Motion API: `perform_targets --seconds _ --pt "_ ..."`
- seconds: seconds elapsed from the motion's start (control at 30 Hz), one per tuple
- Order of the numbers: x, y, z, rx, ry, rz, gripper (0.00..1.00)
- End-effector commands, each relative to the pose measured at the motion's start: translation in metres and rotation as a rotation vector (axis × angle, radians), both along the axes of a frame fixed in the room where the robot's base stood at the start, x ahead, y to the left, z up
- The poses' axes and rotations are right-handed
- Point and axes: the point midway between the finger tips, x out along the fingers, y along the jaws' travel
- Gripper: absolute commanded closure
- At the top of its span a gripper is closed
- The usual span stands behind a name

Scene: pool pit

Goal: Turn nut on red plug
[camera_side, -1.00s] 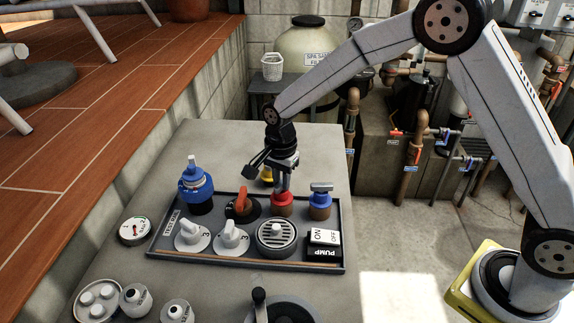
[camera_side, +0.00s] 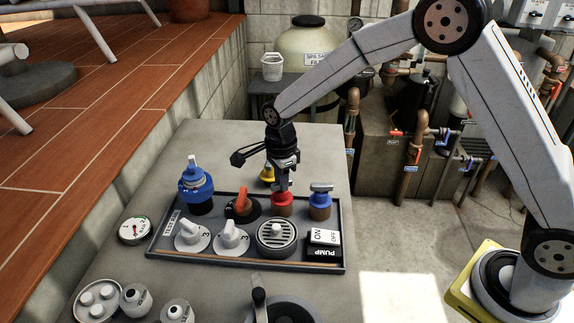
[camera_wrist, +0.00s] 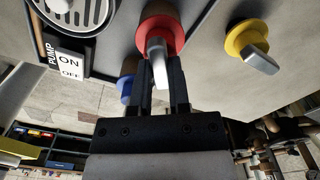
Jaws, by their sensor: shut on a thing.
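The red plug (camera_side: 281,205) stands in the back row of the grey tray, between an orange-handled valve and a blue-topped plug. In the wrist view the red plug (camera_wrist: 158,32) has a round red collar with a grey metal nut or handle (camera_wrist: 157,55) sticking out of it. My gripper (camera_side: 282,188) points down over the red plug. In the wrist view my gripper (camera_wrist: 164,70) has its two dark fingers on either side of the grey piece, shut on it. The fingers partly hide the blue plug behind them.
The orange-handled valve (camera_side: 241,206) is close on the left and the blue-topped plug (camera_side: 320,201) close on the right. A yellow plug (camera_wrist: 250,45) stands behind the tray. White dials, a round grille and the pump switch (camera_side: 324,243) fill the tray's front.

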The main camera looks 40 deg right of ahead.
Motion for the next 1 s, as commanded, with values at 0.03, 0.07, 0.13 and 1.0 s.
perform_targets --seconds 0.03,0.07,0.13,1.0 --pt "0.000 0.000 0.000 0.000 -0.001 0.000 1.00" --pt "0.000 0.000 0.000 0.000 -0.001 0.000 1.00" --pt "0.000 0.000 0.000 0.000 -0.001 0.001 1.00" --pt "0.001 0.000 0.025 0.000 -0.004 0.002 0.41"
